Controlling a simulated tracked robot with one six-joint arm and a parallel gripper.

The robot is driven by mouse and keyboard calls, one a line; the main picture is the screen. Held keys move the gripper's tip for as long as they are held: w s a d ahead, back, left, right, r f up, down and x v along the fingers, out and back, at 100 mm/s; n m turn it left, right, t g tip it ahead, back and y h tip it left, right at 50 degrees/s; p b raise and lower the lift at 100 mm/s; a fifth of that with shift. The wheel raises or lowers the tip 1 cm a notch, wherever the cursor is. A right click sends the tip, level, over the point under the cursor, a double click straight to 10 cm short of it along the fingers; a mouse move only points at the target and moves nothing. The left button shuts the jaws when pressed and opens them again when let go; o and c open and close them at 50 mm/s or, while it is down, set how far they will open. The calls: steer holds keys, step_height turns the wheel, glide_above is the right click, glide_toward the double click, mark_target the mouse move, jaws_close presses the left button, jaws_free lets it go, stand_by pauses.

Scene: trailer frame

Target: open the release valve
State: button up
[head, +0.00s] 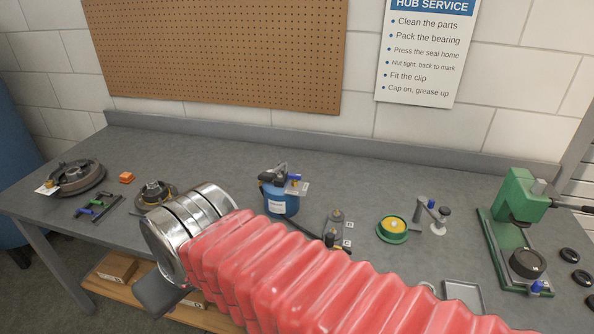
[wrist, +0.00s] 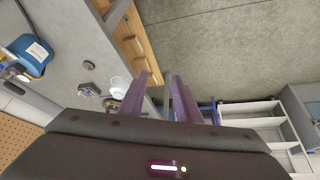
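A green press (head: 515,225) stands at the right end of the bench, with a small blue knob (head: 537,287) low on its base. A blue canister (head: 281,198) with a dark top and a blue-and-yellow fitting stands mid-bench; it also shows at the left of the wrist view (wrist: 30,55). I cannot tell for certain which part is the release valve. My gripper (wrist: 160,78) shows two purple fingers spread apart with nothing between them, over the bench edge and floor.
The grey bench (head: 340,170) holds a hub drum (head: 76,178), an orange block (head: 126,177), a green dish (head: 392,229), a grey tray (head: 463,294) and black rings (head: 569,255). A pegboard (head: 225,50) is behind. Boxes (head: 115,268) sit on the lower shelf.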

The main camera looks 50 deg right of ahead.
steer(key=w+d+r+g, duration=0.1)
steer(key=w+d+r, duration=0.5)
steer(key=w+d, duration=0.3)
steer(key=n+y, duration=0.2)
steer(key=n, duration=0.2)
glide_above(295, 175)
steer(key=s+d, duration=0.3)
steer(key=s, duration=0.3)
steer(key=shift+w+a+f+n, duration=0.15)
steer(key=shift+f+n, duration=0.15)
steer(key=shift+f, duration=0.1)
steer(key=shift+f, duration=0.1)
steer(key=x, duration=1.3)
steer(key=shift+f, duration=0.4)
